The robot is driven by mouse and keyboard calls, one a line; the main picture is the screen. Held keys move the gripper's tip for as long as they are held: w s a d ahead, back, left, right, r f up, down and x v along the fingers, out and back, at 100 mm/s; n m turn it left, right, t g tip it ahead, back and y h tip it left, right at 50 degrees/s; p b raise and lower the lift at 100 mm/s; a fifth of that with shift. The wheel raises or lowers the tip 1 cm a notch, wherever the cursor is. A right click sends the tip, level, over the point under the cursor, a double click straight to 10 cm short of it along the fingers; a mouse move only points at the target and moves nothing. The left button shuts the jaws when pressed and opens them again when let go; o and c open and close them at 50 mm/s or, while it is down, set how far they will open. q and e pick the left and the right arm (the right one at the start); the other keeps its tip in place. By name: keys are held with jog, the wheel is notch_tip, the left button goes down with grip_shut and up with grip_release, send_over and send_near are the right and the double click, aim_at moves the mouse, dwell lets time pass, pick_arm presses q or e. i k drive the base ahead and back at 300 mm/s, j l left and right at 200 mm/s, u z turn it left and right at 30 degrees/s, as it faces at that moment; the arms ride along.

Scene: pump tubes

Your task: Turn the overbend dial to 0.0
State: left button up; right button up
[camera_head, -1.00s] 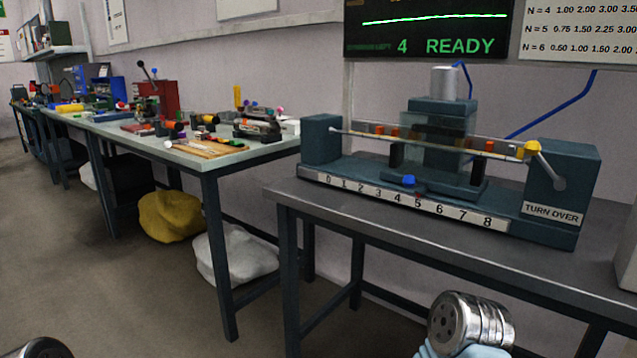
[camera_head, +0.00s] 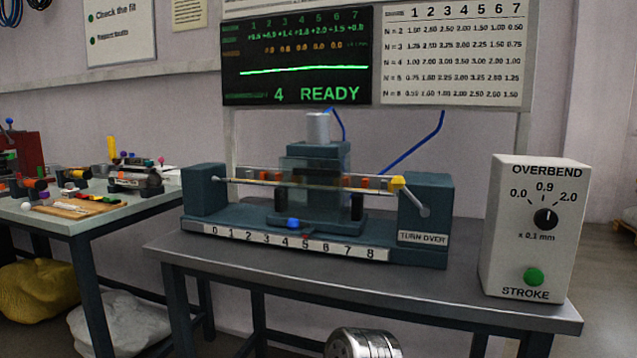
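The overbend dial (camera_head: 545,218) is a round black knob on the front of a white control box (camera_head: 500,235) at the right end of the grey table. Labels 0.0, 0.9 and 2.0 are spread around its upper side, with "x 0.1 mm" below. Its white mark appears to point up, near 0.9. A green STROKE button (camera_head: 533,276) sits below it. A silver rounded part of my arm shows at the bottom edge, well away from the dial. Neither gripper's fingers are in view.
The grey table (camera_head: 455,290) carries a blue-green press (camera_head: 318,190) with a 0 to 8 scale and a TURN OVER lever (camera_head: 417,202). A screen (camera_head: 297,60) above reads 4 READY. A cluttered bench (camera_head: 70,222) stands at left. The tabletop's front strip is clear.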

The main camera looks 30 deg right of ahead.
aim_at(544, 219)
jog(key=k+j+z, duration=0.1)
jog(key=z, duration=2.05)
